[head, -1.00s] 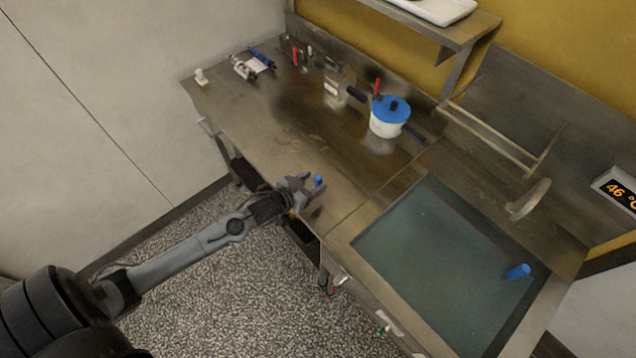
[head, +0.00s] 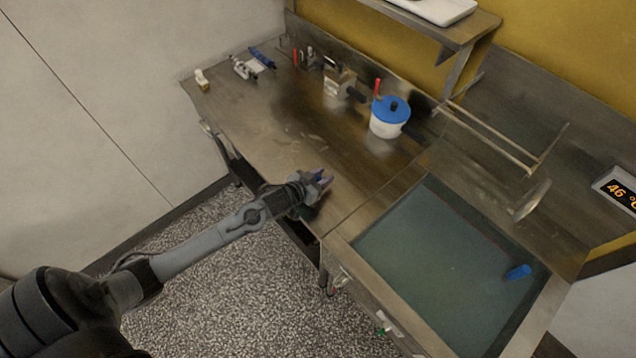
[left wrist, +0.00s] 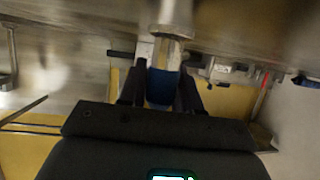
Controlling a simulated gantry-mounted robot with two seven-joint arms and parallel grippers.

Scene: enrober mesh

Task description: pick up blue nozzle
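A blue nozzle (left wrist: 162,88) sits between the dark fingers of my left gripper (left wrist: 161,92) in the left wrist view, with both fingers against its sides. A pale metal cylindrical part shows just beyond it, blurred. In the head view my left gripper (head: 322,180) is over the front edge of the steel bench, with only a little blue showing between its fingers; they mostly hide the nozzle. Another blue cylinder (head: 518,272) lies at the right of the greenish mesh panel (head: 430,255). My right gripper is not in view.
A white pot with a blue lid (head: 390,117) stands at the back of the steel bench (head: 285,135). Small tools and a metal block (head: 339,80) line the back edge. A raised rail (head: 490,138) is at the right. The bench middle is clear.

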